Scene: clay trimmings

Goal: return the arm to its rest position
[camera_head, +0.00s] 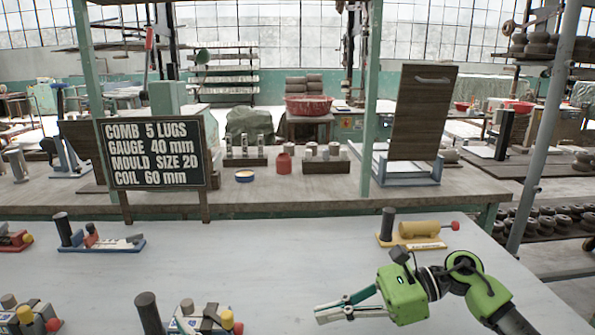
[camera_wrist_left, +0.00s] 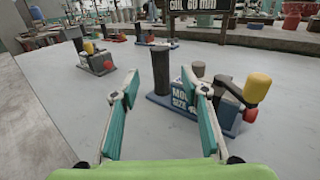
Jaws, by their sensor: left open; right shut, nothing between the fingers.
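My right arm comes in from the lower right of the head view, with green and black links. Its gripper (camera_head: 322,312) points left over the pale table (camera_head: 270,255). It is shut and holds nothing. My left gripper (camera_wrist_left: 160,78) shows in the left wrist view. Its two teal fingers are spread wide apart and nothing is between them. Just beyond its fingertips stands a blue-based fixture (camera_wrist_left: 182,112) with a dark post and a yellow-and-red knob. The left gripper does not show in the head view.
A yellow fixture (camera_head: 420,230) stands beyond the right gripper. A blue fixture (camera_head: 100,242) stands at the left, and more fixtures line the near left edge. A sign (camera_head: 153,150) stands at the back bench. The table's middle is clear.

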